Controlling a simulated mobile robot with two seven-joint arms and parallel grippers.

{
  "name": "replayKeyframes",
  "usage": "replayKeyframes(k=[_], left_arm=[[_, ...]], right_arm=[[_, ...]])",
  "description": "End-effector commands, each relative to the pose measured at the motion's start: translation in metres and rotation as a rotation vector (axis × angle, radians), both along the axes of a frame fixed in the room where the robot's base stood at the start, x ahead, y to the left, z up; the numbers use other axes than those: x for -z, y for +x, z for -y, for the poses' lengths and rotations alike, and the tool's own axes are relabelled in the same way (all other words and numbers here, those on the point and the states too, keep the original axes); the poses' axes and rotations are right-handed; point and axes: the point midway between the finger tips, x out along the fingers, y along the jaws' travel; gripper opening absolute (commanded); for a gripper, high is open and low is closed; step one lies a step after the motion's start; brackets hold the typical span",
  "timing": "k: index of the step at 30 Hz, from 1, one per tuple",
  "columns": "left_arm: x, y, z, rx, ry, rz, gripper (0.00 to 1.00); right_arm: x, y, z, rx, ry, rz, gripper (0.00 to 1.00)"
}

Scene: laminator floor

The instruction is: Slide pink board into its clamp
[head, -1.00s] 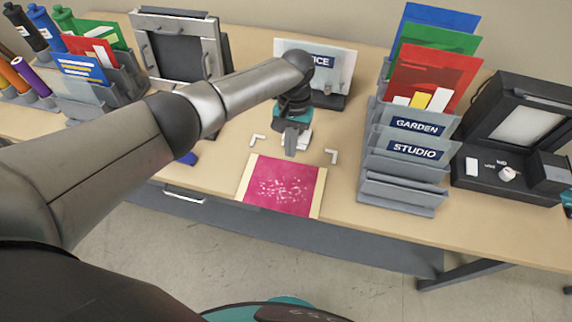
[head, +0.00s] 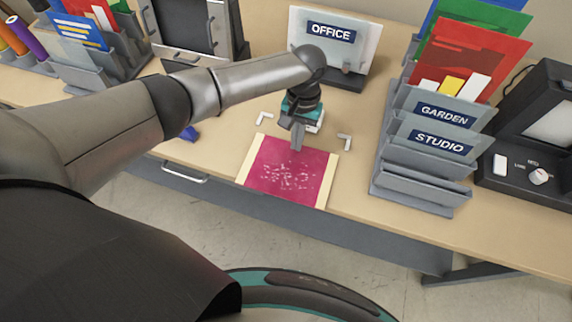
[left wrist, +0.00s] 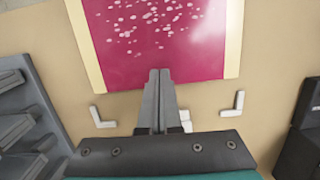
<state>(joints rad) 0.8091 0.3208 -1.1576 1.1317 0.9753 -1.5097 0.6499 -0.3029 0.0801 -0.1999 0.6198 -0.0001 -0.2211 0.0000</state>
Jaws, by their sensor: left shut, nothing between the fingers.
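The pink board (head: 285,178), with pale speckles and cream side strips, lies flat at the front of the table, its front edge at or near the table edge. It also fills the top of the left wrist view (left wrist: 160,38). My left gripper (head: 297,148) points down at the board's back edge, fingers shut and empty. In the left wrist view the fingertips (left wrist: 159,73) overlap that edge; I cannot tell whether they touch it. A small white piece, perhaps the clamp, is mostly hidden behind the fingers (left wrist: 185,119). My right gripper is not in view.
Two white corner marks (head: 264,118) and (head: 345,141) flank the space behind the board. An OFFICE holder (head: 350,78) stands behind. A grey GARDEN and STUDIO rack (head: 420,185) stands right, beside a black machine (head: 515,180). A blue object (head: 190,133) lies left.

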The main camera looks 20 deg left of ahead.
Motion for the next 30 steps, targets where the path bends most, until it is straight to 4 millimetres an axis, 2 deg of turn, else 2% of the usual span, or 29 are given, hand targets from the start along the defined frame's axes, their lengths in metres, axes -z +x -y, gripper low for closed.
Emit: replayKeyframes(k=[16, 21, 30], left_arm=[[-0.001, -0.078, -0.006, 0.002, 0.0, -0.002, 0.0], [0.013, -0.077, -0.004, -0.001, -0.001, -0.001, 0.0], [0.019, -0.078, -0.004, 0.0, -0.002, -0.001, 0.0]], right_arm=[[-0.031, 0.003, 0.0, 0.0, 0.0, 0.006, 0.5], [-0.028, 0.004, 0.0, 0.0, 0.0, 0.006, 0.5], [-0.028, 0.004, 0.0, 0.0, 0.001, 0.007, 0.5]])
